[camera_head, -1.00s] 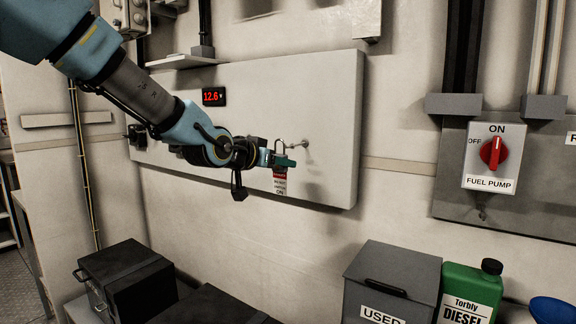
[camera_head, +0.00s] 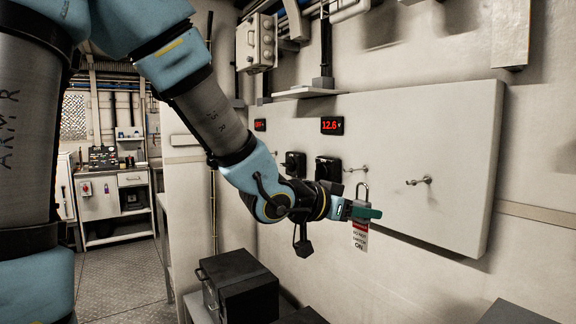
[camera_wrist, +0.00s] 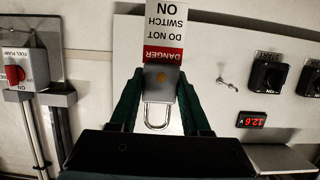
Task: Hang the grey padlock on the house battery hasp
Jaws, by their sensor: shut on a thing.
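My gripper (camera_head: 364,211) is shut on the grey padlock (camera_wrist: 160,84), with one green finger on each side of its body. In the head view the padlock's shackle (camera_head: 362,190) points up. A red and white danger tag (camera_head: 360,236) hangs below; it also shows in the wrist view (camera_wrist: 165,28). One metal hasp (camera_head: 418,181) sticks out of the pale panel to the right of the padlock, clear of it. Another hasp (camera_head: 355,169) shows just above and left of the shackle. I cannot read which is the house battery hasp. The padlock looks apart from both.
Two black rotary switches (camera_head: 328,169) (camera_head: 295,164) and a red 12.6 display (camera_head: 332,126) are on the panel (camera_head: 460,150). A shelf (camera_head: 308,93) juts out above. A black box (camera_head: 238,285) stands below. The floor at left is open.

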